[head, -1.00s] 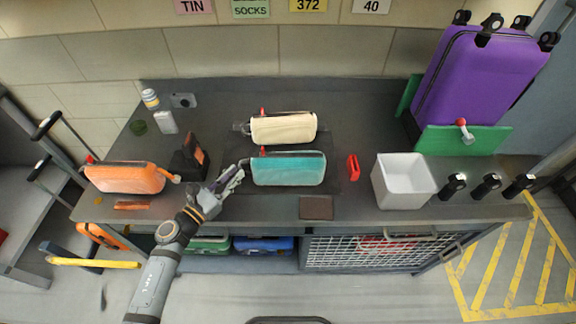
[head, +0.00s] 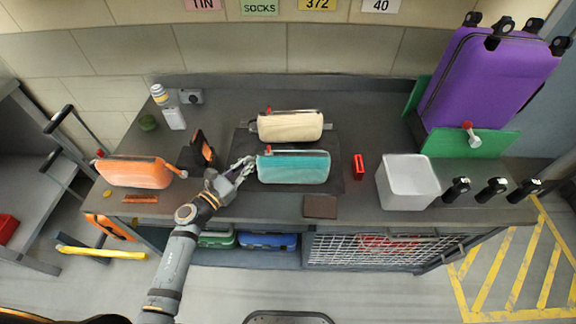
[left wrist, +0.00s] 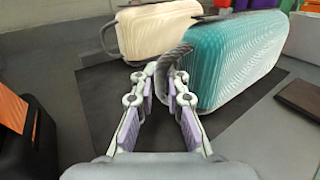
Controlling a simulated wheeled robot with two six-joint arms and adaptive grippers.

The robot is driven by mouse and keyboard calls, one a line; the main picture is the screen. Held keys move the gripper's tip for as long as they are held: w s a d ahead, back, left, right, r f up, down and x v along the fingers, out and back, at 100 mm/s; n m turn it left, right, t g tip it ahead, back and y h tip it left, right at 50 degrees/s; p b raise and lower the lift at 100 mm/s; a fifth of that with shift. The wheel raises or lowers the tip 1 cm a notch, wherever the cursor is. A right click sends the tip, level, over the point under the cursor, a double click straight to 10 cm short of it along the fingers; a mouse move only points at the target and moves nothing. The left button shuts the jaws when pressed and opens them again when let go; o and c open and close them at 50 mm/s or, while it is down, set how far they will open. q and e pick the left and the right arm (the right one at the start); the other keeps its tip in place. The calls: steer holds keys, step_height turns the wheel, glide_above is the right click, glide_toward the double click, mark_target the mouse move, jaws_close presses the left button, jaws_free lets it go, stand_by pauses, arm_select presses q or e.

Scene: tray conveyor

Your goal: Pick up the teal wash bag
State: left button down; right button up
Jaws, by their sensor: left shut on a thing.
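The teal wash bag (head: 294,167) lies on a dark mat (head: 242,143) in the middle of the bench, in front of a cream wash bag (head: 290,126). My left gripper (head: 246,166) is at its left end. In the left wrist view, the left gripper (left wrist: 163,92) is shut on the dark looped strap (left wrist: 174,62) at the end of the teal bag (left wrist: 228,60). The bag still rests on the mat. The cream bag (left wrist: 155,32) stands behind it. My right gripper does not show.
An orange wash bag (head: 134,173) and a black holder (head: 197,152) stand to the left. A red item (head: 359,167), a brown flat square (head: 320,207) and a white bin (head: 407,160) are to the right. A purple suitcase (head: 490,80) stands far right.

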arm_select(q)
steer(key=shift+r, duration=0.55)
step_height(320, 180, up, 3)
steer(key=shift+s+f+p, duration=0.1)
steer(key=shift+s+p, duration=0.05)
steer(key=shift+p, duration=0.5)
steer(key=s+d+r, duration=0.3)
steer(key=s+r, duration=0.6)
steer(key=s, duration=0.4)
steer(key=shift+s+d+p, duration=0.15)
steer(key=shift+d+p, duration=0.05)
steer(key=shift+p, duration=0.15)
steer(key=shift+r, duration=0.1)
